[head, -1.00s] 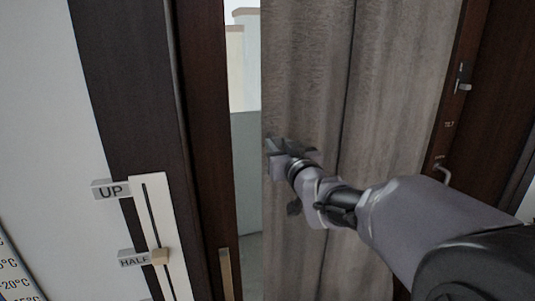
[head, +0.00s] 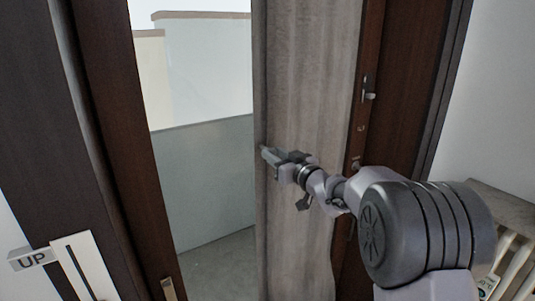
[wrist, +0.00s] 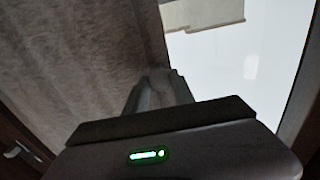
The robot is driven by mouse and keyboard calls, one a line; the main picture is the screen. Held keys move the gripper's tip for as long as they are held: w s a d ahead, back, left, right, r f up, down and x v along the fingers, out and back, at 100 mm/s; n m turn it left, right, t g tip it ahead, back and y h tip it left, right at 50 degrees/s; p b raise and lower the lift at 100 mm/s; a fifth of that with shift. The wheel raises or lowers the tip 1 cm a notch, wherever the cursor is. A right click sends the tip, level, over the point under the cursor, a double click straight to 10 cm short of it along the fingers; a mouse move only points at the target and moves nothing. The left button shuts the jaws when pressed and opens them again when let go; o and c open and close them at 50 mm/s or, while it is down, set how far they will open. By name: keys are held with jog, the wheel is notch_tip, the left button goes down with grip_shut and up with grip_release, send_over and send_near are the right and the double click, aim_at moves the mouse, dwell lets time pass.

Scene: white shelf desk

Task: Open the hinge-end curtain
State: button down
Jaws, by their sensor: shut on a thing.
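The grey-brown curtain (head: 310,100) hangs in the dark wood frame in the head view, bunched on the right side of the opening. My gripper (head: 268,153) is at the curtain's left edge and is shut on it. In the wrist view the curtain (wrist: 85,60) fills the left, and the fingertips (wrist: 158,80) meet at its edge. The exact pinch of cloth is partly hidden by the fingers. To the left of the curtain the opening is uncovered, showing a pale wall and a grey-green panel.
A dark door (head: 415,90) with a metal handle (head: 369,96) is at the right. A wooden rack (head: 505,215) stands at the lower right.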

jog(key=shift+r, duration=0.1)
jog(key=c, duration=1.1)
grip_release()
jog(key=p+v, duration=0.1)
jog(key=v, duration=1.6)
jog(key=shift+s+d, duration=0.1)
jog(key=shift+d, duration=0.1)
